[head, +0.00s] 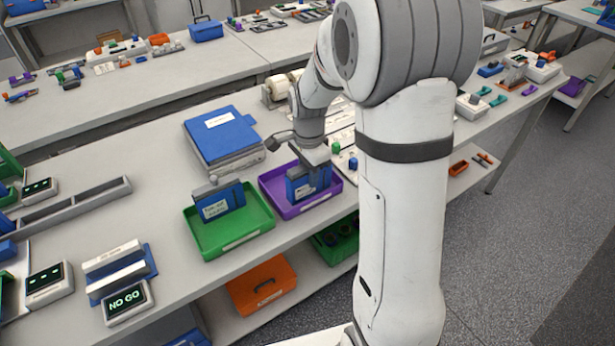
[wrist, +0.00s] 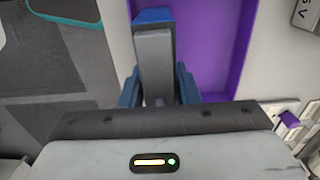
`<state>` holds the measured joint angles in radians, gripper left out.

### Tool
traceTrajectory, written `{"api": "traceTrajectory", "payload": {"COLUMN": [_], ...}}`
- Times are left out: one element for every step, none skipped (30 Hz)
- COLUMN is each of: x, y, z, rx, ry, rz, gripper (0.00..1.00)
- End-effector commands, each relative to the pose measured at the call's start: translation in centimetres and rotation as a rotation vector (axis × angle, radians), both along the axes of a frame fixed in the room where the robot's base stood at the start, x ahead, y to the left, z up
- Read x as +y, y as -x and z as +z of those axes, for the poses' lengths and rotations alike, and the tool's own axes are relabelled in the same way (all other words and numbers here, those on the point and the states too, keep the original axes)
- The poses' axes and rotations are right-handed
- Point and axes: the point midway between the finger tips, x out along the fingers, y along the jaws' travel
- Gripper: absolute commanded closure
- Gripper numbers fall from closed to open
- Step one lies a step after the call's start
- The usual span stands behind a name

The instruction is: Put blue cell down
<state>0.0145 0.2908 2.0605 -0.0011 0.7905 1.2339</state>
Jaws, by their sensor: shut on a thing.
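A blue cell (head: 300,187) with a white label stands upright in or just above the purple tray (head: 336,190). My gripper (head: 315,158) comes down on it from above and is shut on its top. In the wrist view the cell's grey and blue top (wrist: 154,55) lies between the jaws, with the purple tray (wrist: 240,60) around and beyond it. Whether the cell touches the tray floor I cannot tell. A second blue cell (head: 222,204) with a white label stands in the green tray (head: 240,240) to the left.
A blue binder (head: 222,135) on a grey stack lies behind the trays. A device reading NO GO (head: 127,302) stands at front left. Small parts lie right of the purple tray. An orange box (head: 262,285) sits on the lower shelf.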

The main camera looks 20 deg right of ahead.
Motion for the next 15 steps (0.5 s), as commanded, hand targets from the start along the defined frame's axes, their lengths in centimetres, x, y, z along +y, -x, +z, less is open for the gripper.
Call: {"api": "traceTrajectory", "payload": {"x": [-0.1,-0.1,-0.1,-0.1,-0.1,-0.1,-0.2,-0.2,-0.2,-0.2,-0.2,-0.2,-0.2,-0.2,-0.2], "y": [0.0,0.0,0.0,0.0,-0.1,-0.1,-0.1,-0.1,-0.1,-0.1,-0.1,-0.1,-0.1,-0.1,-0.1], "z": [-0.7,-1.0,-1.4,-1.6,-1.8,-1.9,-1.9,-1.9,-1.9,-1.9,-1.9,-1.9,-1.9,-2.0,-2.1], "rx": [0.001,0.002,0.0,-0.001,-0.001,-0.002,-0.002,-0.002,-0.003,-0.003,-0.003,-0.003,-0.003,-0.002,-0.002], "ry": [0.0,0.0,0.0,0.0,0.0,0.0,0.0,0.0,0.0,0.0,0.0,0.0,0.0,0.0,0.0], "rz": [-0.001,-0.002,-0.002,-0.003,-0.003,-0.003,-0.004,-0.004,-0.004,-0.005,-0.005,-0.005,-0.005,-0.005,-0.005], "gripper": [1.0,1.0,1.0,1.0,1.0,1.0,1.0,1.0,1.0,1.0,1.0,1.0,1.0,1.0,1.0]}}
